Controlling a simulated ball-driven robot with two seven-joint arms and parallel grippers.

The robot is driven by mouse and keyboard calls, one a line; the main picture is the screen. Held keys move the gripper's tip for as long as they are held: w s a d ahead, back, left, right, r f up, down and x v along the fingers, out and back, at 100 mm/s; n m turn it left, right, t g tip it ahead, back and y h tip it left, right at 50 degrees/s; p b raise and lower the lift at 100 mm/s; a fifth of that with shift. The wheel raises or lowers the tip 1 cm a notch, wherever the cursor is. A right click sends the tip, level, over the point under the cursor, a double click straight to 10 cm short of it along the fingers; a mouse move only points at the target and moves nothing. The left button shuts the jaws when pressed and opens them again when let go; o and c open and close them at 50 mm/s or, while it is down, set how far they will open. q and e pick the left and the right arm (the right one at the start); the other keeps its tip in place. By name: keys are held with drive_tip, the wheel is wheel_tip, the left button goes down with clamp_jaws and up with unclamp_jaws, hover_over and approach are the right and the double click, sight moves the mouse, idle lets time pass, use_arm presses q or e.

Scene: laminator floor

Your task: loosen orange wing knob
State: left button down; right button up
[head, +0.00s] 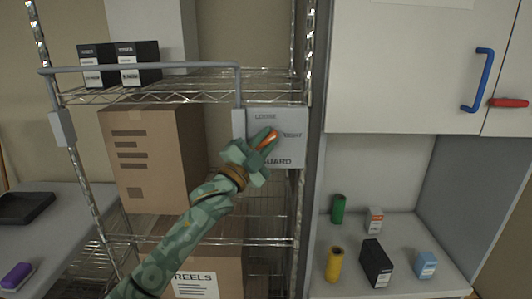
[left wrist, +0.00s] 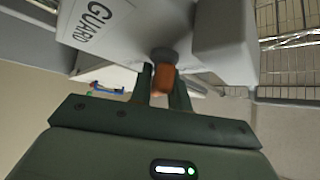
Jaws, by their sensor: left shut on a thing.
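The orange wing knob (head: 270,139) sits on a grey guard plate (head: 290,120) marked LOOSE, TIGHT and GUARD, fixed on the shelf's right post. My left gripper (head: 263,142) is shut on the knob, with its fingers on both sides of it. In the left wrist view the orange knob (left wrist: 164,78) shows between the two dark fingers (left wrist: 163,85), and the plate (left wrist: 95,25) lies behind it. The knob is partly hidden by the fingers in the head view. My right gripper is in neither view.
A grey guard bar (head: 150,68) runs across the wire shelf front. Boxes (head: 155,155) stand on the shelves. At right are a white cabinet (head: 400,70) with a blue handle (head: 484,80), and a counter (head: 400,285) with spools and small boxes.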

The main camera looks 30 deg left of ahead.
use_arm(q)
drive_tip(key=n+t+y+b, duration=0.1)
drive_tip(key=n+y, duration=0.1)
drive_tip(key=n, duration=0.1)
drive_tip(key=n+t+y+b, duration=0.1)
drive_tip(key=n+y+b, duration=0.1)
drive_tip(key=n, duration=0.1)
drive_tip(key=n+y+b, duration=0.1)
drive_tip(key=n+y, duration=0.1)
drive_tip(key=n, duration=0.1)
drive_tip(key=shift+w+f+t, duration=0.1)
drive_tip(key=shift+f+t, duration=0.2)
drive_tip(key=shift+t, duration=0.1)
drive_tip(key=n+y+b, duration=0.1)
drive_tip(key=n+y, duration=0.4)
drive_tip(key=shift+b, duration=0.4)
drive_tip(key=shift+r+n+g+y+b, duration=0.15)
drive_tip(key=shift+n+g+y+b, duration=0.65)
drive_tip(key=shift+n+y, duration=1.9)
drive_tip(key=shift+n+g+y, duration=0.4)
drive_tip(key=shift+n+g, duration=0.2)
drive_tip(key=c, duration=1.4)
unclamp_jaws()
drive_tip(key=shift+r, duration=0.1)
